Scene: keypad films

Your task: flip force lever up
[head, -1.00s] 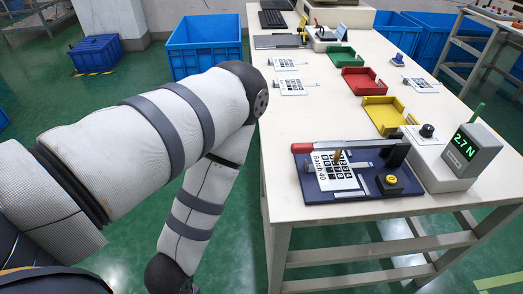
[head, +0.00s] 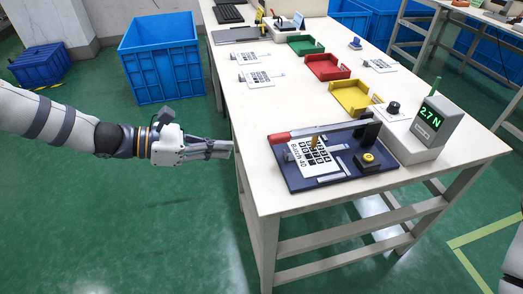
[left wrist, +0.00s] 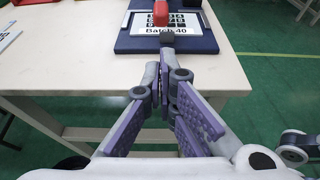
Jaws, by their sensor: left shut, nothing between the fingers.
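The force lever, a grey bar with a red handle (head: 278,137), lies nearly level along the far side of a dark blue fixture (head: 335,181). Its right end meets a black block (head: 368,131). A keypad film marked "Batch 40" (head: 313,157) sits on the fixture with a yellow probe standing over it. The red handle also shows in the left wrist view (left wrist: 161,12), end-on, ahead of the fingers. My left gripper (head: 231,148) is shut and empty beside the table's left edge, short of the handle and not touching it. My right gripper is not in view.
A gauge (head: 431,125) reading 2.7 N stands right of the fixture. Yellow (head: 357,99), red (head: 327,68) and green (head: 305,45) trays line the table (head: 235,105) behind. The table's left edge lies between my gripper and the fixture. A blue crate (head: 162,60) stands on the floor.

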